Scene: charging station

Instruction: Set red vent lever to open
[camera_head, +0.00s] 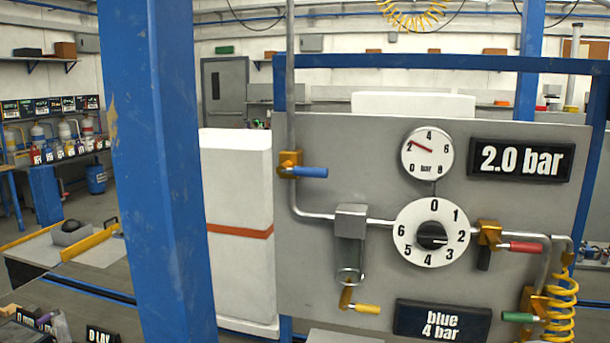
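The red vent lever (522,247) is on the grey panel (310,275), to the right of the numbered dial. Its handle points right from a brass valve body (489,235), roughly along the pipe. A short dark stub (484,260) hangs below that valve body. No open or closed marking is readable at the lever. Neither of my grippers shows in the head view.
The panel also carries a blue lever (309,172), a yellow lever (367,308), a green lever (518,317), a dial knob (432,236) turned toward 2, a gauge (427,155) near 2 and a "2.0 bar" display (520,160). A blue post (165,200) stands at left.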

